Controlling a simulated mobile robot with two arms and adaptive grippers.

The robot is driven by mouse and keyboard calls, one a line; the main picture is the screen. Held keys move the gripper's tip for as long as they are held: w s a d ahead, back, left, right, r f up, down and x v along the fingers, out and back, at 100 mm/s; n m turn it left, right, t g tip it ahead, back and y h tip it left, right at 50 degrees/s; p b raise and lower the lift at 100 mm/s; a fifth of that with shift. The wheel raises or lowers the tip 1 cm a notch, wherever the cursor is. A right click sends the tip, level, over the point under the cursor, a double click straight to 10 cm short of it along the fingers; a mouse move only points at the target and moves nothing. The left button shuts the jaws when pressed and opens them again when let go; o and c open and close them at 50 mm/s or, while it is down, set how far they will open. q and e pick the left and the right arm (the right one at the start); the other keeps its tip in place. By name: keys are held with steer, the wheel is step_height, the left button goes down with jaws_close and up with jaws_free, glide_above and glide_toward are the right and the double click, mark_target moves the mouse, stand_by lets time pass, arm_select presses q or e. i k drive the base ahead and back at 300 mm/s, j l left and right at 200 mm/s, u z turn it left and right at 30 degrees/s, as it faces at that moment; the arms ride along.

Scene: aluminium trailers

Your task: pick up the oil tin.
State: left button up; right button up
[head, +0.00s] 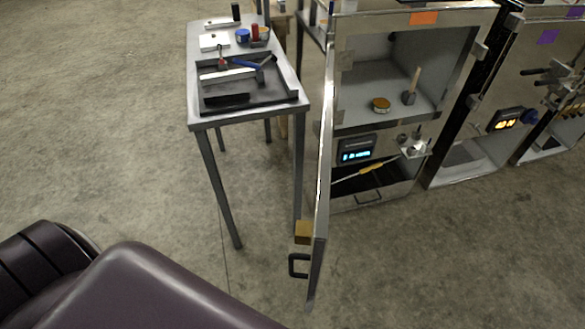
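A small round tin with an orange-brown top (380,104) sits on the floor of the open upper compartment of a metal cabinet (345,117). It may be the oil tin, but no label can be read. Neither of my grippers is in view.
The cabinet door (323,190) stands open towards me, beside the table's right edge. A wooden-handled tool (411,90) stands right of the round tin. A dark tray (290,98) with tools lies on the table. More cabinets (490,100) stand right. The left floor is clear.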

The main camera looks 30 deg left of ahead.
mark_target(379, 105)
steer(key=i+j, duration=0.1)
steer(key=j, duration=0.3)
steer(key=i+j, duration=0.1)
steer(key=j, duration=0.3)
steer(key=i+j+z, duration=0.1)
steer(key=j, duration=0.25)
steer(key=l, duration=0.45)
steer(key=k+l+u, duration=0.1)
steer(key=l, duration=0.35)
steer(key=k+l, duration=0.1)
steer(key=l, duration=0.35)
steer(key=i+l+u, duration=0.1)
steer(key=l, duration=0.25)
steer(key=i+l+u, duration=0.1)
steer(key=l, duration=0.25)
steer(key=i+l+u, duration=0.1)
steer(key=l, duration=0.25)
steer(key=i+l+u, duration=0.1)
steer(key=l, duration=0.3)
steer(key=i+l+u, duration=0.1)
steer(key=l, duration=0.25)
steer(key=i, duration=0.1)
